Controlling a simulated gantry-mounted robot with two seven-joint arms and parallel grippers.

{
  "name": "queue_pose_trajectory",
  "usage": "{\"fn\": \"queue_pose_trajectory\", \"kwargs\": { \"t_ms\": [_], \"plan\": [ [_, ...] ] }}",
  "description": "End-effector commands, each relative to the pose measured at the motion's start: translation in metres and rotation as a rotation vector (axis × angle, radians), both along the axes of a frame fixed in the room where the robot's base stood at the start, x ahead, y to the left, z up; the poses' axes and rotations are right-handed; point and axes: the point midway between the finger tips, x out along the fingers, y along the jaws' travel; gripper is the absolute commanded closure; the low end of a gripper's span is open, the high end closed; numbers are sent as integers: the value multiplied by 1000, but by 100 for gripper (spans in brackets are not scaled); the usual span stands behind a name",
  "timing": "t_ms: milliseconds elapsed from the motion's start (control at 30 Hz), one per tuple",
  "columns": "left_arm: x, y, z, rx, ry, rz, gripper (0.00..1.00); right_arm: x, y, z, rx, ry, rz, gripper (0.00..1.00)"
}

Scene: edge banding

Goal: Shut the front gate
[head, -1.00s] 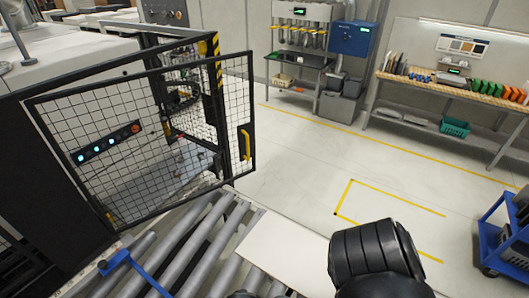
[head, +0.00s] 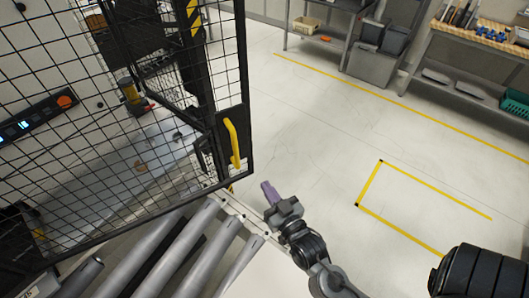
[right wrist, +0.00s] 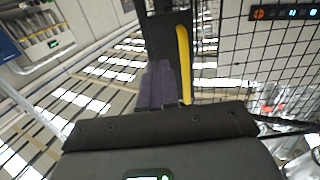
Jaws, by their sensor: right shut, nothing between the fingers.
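The front gate is a black-framed wire mesh panel (head: 90,110) on the left of the head view. It stands swung out from the cell, with the opening and a yellow-and-black striped post (head: 193,15) behind it. A yellow upright handle (head: 233,143) sits on its free edge. My right gripper (head: 268,192) is shut and empty, just below and right of the handle, apart from it in the head view. In the right wrist view the purple fingers (right wrist: 158,84) are together, left of the handle (right wrist: 184,65); I cannot tell the depth between them. My left gripper is not in view.
Grey conveyor rollers (head: 180,245) lie below the gate. A control strip with lit buttons (head: 35,117) shows through the mesh. Open floor with yellow lines (head: 425,190) is to the right. A bench (head: 480,50) and grey bins (head: 375,60) stand at the back.

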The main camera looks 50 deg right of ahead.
Motion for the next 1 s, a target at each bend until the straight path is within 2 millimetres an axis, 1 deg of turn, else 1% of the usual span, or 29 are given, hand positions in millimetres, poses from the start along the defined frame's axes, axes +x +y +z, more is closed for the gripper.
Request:
{"fn": "queue_pose_trajectory", "kwargs": {
  "t_ms": [33, 133, 267, 367, 467, 800, 1000],
  "plan": [
    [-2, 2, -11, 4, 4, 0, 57, 0, 0, -10, 3, -1, -1, 100],
    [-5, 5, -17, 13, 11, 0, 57, 2, 0, -13, 4, -2, -1, 100],
    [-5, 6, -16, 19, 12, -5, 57, 10, -2, -13, 3, -4, 0, 100],
    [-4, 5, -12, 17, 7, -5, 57, 21, -5, -11, 2, -5, 0, 100],
    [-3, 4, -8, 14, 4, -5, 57, 36, -10, -11, 1, -3, 0, 100],
    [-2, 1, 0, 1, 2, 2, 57, 96, -27, -11, 2, -3, 0, 100],
    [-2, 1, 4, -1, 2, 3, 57, 121, -35, -11, 2, -3, -1, 100]
  ]
}}
